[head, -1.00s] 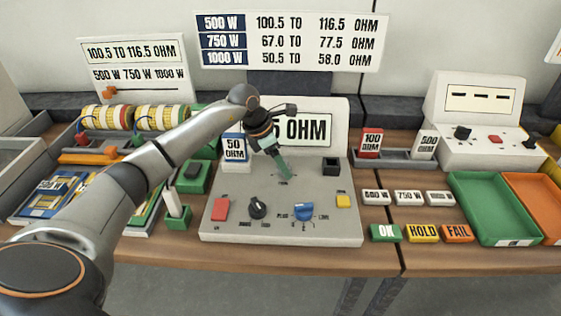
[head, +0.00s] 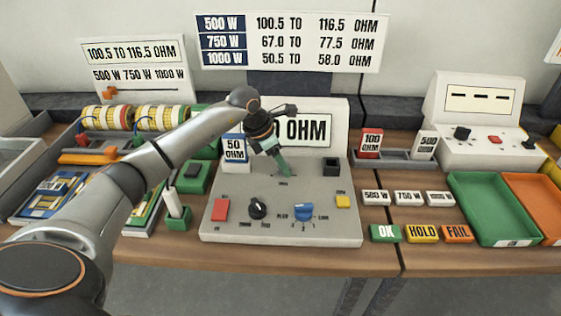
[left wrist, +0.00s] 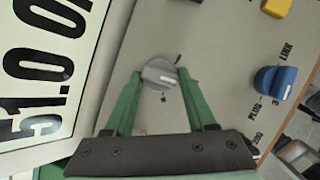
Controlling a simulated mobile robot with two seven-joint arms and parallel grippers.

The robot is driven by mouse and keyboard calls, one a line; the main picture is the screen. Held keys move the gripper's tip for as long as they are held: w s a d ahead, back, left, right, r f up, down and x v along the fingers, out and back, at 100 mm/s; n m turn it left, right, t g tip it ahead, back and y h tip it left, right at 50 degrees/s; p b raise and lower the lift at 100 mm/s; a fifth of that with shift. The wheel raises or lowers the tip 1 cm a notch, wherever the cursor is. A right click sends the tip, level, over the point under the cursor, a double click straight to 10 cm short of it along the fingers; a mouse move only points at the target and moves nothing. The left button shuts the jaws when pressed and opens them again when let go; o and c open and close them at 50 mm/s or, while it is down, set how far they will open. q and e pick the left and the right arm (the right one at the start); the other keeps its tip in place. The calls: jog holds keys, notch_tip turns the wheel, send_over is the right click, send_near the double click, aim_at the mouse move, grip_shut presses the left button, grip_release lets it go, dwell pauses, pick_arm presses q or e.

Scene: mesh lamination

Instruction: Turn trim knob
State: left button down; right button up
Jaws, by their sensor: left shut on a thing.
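The grey trim knob (left wrist: 160,74) is on the sloping panel of the grey tester (head: 225,190). My left gripper (head: 285,172) reaches down to it, and its green fingers are shut on the knob, one on each side. In the head view the fingers hide the knob. The tester's display (head: 313,130) ends in "0 OHM" behind my wrist, and in the left wrist view it reads 51.0 (left wrist: 48,70). My right gripper is not in view.
The panel also carries a red button (head: 220,209), a black knob (head: 257,208), a blue knob (head: 304,212) and a yellow button (head: 343,201). A 50 OHM block (head: 234,149) stands beside the display. Green (head: 468,190) and orange trays are at right.

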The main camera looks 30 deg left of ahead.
pick_arm(q)
jog(key=n+y, duration=0.1)
jog(key=n, duration=0.1)
jog(key=shift+d+r+n+t+p, duration=0.1)
jog(key=shift+n+t+p, duration=0.2)
jog(key=shift+d+n+y, duration=0.1)
jog(key=shift+n+y, duration=0.3)
jog(key=shift+n, duration=0.8)
jog(key=shift+c, duration=1.5)
grip_release()
jog(key=v, duration=1.2)
jog(key=shift+s+r+b, duration=0.2)
jog(key=shift+b, duration=0.1)
jog(key=shift+f, duration=0.1)
